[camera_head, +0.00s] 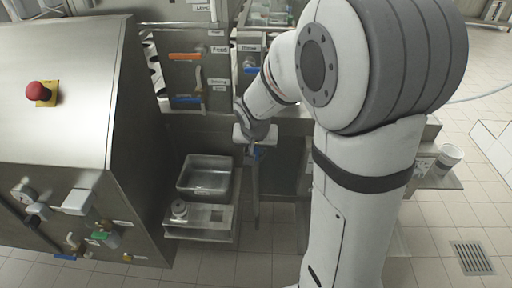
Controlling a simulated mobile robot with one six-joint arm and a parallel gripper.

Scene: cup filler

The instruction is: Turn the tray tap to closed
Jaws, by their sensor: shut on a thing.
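My gripper (254,149) is small in the view, at the end of my arm, in front of the machine's upright panel, right of the metal tray. The steel tray (207,174) sits on a ledge to the lower left of my gripper.
A steel machine housing (75,85) with a red stop button (39,91) fills the left. A green-handled valve (103,236) is low on its front. A white cup (448,157) stands on a shelf at right. A floor drain (471,257) lies lower right.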

